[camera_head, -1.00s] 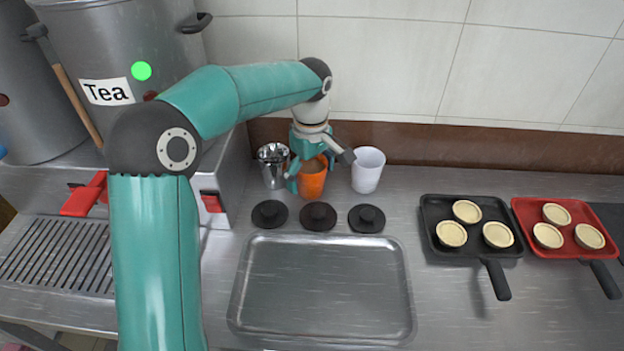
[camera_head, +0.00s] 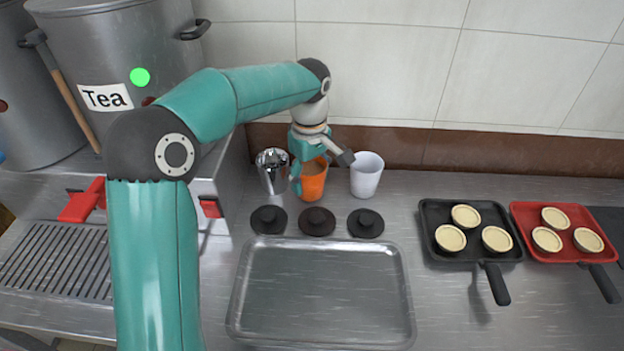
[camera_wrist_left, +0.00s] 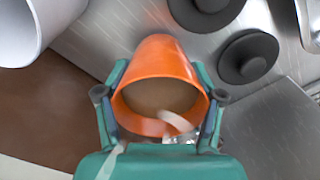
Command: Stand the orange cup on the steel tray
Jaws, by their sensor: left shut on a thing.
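The orange cup (camera_head: 314,182) stands upright at the back of the counter, between a metal cup and a white cup. My left gripper (camera_head: 308,172) is shut on it from above and behind. In the left wrist view the orange cup (camera_wrist_left: 160,82) sits between the two teal fingers (camera_wrist_left: 160,100), which touch its sides, and its open mouth faces the camera. The steel tray (camera_head: 320,335) lies empty in front, nearer than the row of black lids. My right gripper is not in view.
The metal cup (camera_head: 272,172) and the white cup (camera_head: 366,176) stand close on either side. Three black lids (camera_head: 317,222) lie between the cups and the tray. A black pan (camera_head: 470,204) and a red pan (camera_head: 536,220) with tarts are at right. The Tea pot (camera_head: 125,60) stands at left.

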